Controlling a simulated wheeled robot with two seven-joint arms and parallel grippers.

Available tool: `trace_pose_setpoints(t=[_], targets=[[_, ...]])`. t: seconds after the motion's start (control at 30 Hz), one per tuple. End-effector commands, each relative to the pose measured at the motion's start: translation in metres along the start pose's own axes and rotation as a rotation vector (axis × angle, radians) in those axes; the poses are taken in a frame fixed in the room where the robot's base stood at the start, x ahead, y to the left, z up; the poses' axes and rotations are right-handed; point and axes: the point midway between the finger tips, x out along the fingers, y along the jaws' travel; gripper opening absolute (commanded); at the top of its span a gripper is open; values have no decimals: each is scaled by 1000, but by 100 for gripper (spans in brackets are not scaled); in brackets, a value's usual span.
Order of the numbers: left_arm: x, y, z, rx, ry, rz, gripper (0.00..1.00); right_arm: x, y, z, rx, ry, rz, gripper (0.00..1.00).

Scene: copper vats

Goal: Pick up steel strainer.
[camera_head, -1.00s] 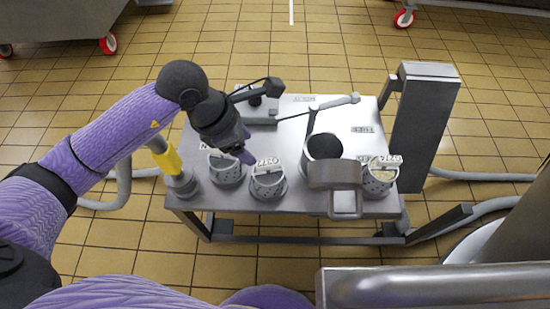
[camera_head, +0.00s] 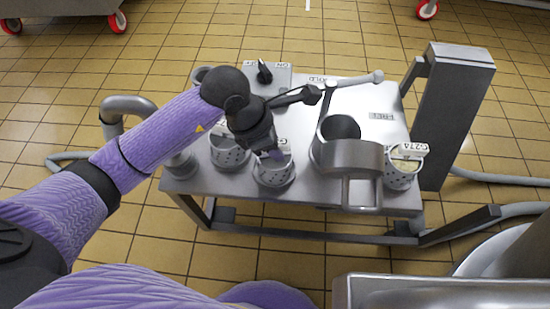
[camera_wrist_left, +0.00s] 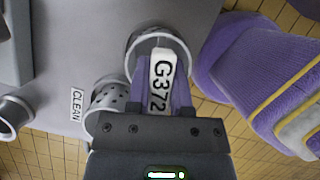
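Perforated steel strainers stand on the steel cart: a left one (camera_head: 229,156), a middle one (camera_head: 275,175) and a right one (camera_head: 401,178) tagged G274. My left gripper (camera_head: 270,154) points down over the middle strainer and partly hides it. In the left wrist view the middle strainer's rim (camera_wrist_left: 133,52) shows beyond the fingers, and its tag (camera_wrist_left: 160,82) reads G372. The purple fingers (camera_wrist_left: 164,95) stand apart on either side of the tag; no firm hold on the strainer shows. My right gripper is not in view.
A steel vessel (camera_head: 352,157) with a dark opening stands between the middle and right strainers. A switch box (camera_head: 280,78) sits behind my gripper. A grey post (camera_head: 450,110) rises on the right.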

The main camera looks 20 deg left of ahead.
Motion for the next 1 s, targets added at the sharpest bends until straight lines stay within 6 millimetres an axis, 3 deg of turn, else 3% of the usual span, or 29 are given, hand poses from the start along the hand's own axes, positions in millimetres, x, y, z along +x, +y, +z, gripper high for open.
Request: trace_pose_setpoints(t=[0.47,0.8,1.0], targets=[[-2,0,1,0,0,1,0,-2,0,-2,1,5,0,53],[-82,1,34,4,-4,7,0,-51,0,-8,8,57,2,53],[-94,0,39,0,-1,1,0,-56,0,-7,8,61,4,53]])
